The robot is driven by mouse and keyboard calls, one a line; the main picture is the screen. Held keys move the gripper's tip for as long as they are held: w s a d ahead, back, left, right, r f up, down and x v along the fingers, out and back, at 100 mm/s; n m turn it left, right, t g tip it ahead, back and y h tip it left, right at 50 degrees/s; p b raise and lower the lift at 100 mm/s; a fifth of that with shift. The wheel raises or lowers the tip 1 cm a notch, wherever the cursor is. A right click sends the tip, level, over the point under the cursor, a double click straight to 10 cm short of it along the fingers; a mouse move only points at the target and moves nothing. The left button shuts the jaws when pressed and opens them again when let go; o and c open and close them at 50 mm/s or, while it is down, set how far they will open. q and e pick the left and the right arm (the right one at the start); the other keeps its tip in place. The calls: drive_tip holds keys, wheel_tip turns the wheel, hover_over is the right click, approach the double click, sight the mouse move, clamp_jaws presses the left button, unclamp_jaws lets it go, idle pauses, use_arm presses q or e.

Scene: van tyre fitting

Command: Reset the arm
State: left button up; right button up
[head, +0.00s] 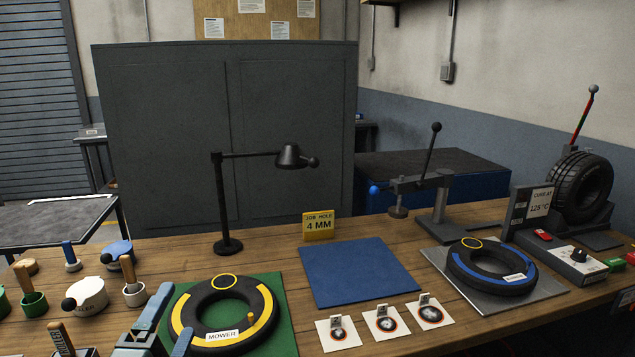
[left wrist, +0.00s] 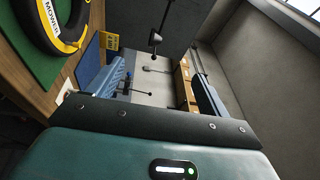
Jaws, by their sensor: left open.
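My left gripper (head: 171,322) is in the lower left of the head view, in front of the mower tyre (head: 218,342). It is open, with nothing visible between its fingers. The mower tyre has yellow bands and lies on a green mat (head: 274,300). In the left wrist view the mower tyre (left wrist: 50,30) shows at the upper left, tilted with the picture. A dark teal body of my own fills the bottom of that view. My right gripper is not in view.
A blue mat (head: 358,272) lies bare mid-bench. A black lamp (head: 228,200) stands behind the mower tyre. A lever press (head: 440,205) and a blue-banded tyre (head: 490,270) are on the right. Several pots and handled tools, including a white pot (head: 90,296), crowd the left.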

use_arm(q)
drive_tip(key=s+a+f+n+g+y, duration=0.1)
drive_tip(key=s+a+f+n+g, duration=0.1)
drive_tip(key=s+f+n+g, duration=0.4)
drive_tip(key=s+a+f+n+g+y, duration=0.1)
drive_tip(key=f+n+g, duration=0.25)
drive_tip(key=f, duration=0.55)
drive_tip(key=s+d+f+n+g+h, duration=0.25)
drive_tip(key=s+f+n+g, duration=0.45)
drive_tip(key=s, duration=0.7)
drive_tip(key=w+d+f+m+t+h+p, duration=0.1)
drive_tip(key=w+d+f+m+t+h, duration=0.1)
drive_tip(key=w+d+f+t, duration=0.4)
drive_tip(key=shift+w+d+f+t, duration=0.2)
drive_tip(key=shift+w+d+t, duration=0.2)
drive_tip(key=shift+t, duration=0.45)
drive_tip(key=shift+h, duration=0.25)
